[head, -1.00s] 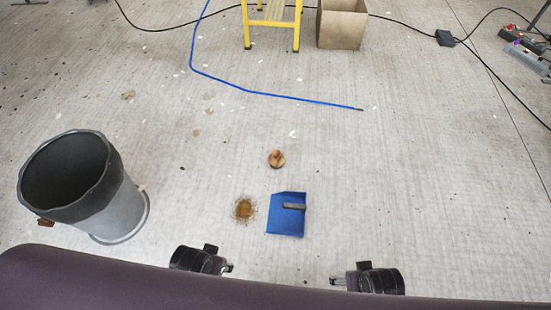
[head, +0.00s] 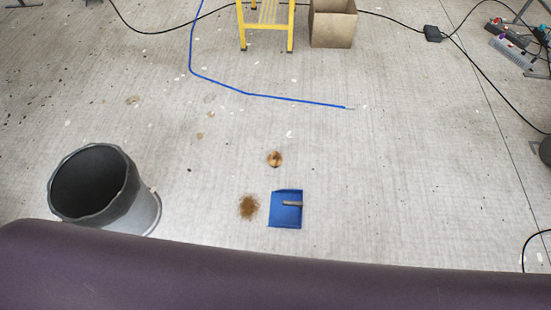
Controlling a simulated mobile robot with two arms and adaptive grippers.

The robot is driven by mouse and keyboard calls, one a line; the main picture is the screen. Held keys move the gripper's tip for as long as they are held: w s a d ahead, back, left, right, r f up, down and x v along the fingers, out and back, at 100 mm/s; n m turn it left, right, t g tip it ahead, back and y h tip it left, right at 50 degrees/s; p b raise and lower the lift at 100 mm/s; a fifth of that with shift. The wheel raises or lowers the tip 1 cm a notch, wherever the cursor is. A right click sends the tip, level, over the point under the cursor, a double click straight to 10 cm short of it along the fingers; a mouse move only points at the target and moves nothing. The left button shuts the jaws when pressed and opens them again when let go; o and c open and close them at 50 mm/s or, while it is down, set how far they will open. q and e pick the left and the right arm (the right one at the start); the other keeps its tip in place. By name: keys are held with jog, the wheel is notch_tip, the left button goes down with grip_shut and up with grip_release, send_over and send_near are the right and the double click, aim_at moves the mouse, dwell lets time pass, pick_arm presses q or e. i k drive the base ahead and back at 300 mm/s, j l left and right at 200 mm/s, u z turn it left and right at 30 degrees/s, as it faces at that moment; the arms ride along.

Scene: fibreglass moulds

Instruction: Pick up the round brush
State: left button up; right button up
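The round brush (head: 275,159) is a small, brown, wood-coloured disc lying on the grey floor near the middle of the head view. A patch of brown debris (head: 249,207) is on the floor to the left of the dustpan. Neither of my grippers shows in the head view now. A broad dark purple surface covers the bottom of the picture.
A grey bin (head: 103,188) stands at the lower left. A blue hose (head: 248,94) lies across the floor behind the brush. A yellow stepladder (head: 266,22) and a cardboard box (head: 332,24) are at the back. Black cables (head: 486,82) run at the right.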

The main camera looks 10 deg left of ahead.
aim_at(274, 160)
jog(key=i+j+z, duration=0.2)
jog(key=j+z, duration=0.15)
jog(key=j, duration=0.2)
jog(key=i+j+z, duration=0.15)
jog(key=j+z, duration=0.15)
jog(key=j, duration=0.3)
jog(key=j+z, duration=0.35)
jog(key=j, duration=0.25)
